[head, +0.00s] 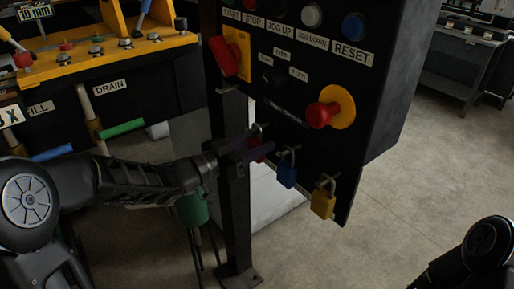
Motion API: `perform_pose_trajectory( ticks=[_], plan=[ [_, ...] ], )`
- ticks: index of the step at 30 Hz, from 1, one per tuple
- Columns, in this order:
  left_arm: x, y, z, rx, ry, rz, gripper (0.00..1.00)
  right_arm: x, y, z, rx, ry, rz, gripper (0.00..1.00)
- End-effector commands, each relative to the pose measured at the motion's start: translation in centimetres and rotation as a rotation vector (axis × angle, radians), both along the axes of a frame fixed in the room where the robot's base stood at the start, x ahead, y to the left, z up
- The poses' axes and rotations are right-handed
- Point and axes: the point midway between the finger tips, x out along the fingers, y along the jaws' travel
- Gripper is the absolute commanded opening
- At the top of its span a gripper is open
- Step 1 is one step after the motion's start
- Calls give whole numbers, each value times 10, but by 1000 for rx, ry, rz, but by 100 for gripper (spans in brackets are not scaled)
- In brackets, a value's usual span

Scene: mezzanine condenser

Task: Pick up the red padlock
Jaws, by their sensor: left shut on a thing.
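The red padlock (256,154) is at the lower edge of the black control panel, to the left of a blue padlock and a yellow padlock. Most of it is hidden by the dark fingers of my left gripper (265,147), which are shut on it. The padlock still appears to be at the panel's lower rail; I cannot tell whether its shackle is clear of the rail. My right arm shows only in part at the bottom right, and its gripper is out of view.
The blue padlock (287,170) and yellow padlock (323,199) hang close on the right. The control panel (375,110) has a red emergency knob (321,113) above them. A dark post (237,220) stands below my left gripper. Open floor lies to the right.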

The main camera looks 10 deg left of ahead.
Motion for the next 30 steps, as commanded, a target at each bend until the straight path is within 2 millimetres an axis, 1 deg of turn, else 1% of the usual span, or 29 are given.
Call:
perform_pose_trajectory(
  ticks=[1,2,10,20,23,28,30],
  plan=[
    [0,0,0,0,0,0,25,0,0,0,0,0,0,36],
    [0,0,0,0,0,0,22,0,0,0,0,0,0,36],
    [0,0,0,0,0,0,0,0,0,0,0,0,0,36],
    [0,0,1,0,-1,0,0,0,0,0,0,0,0,36],
    [0,0,4,0,-3,-1,0,0,0,0,0,0,0,36],
    [0,0,15,0,-4,0,0,0,0,-1,0,0,0,36],
    [-5,6,16,0,-3,2,0,0,0,-2,0,0,0,36]
  ],
)
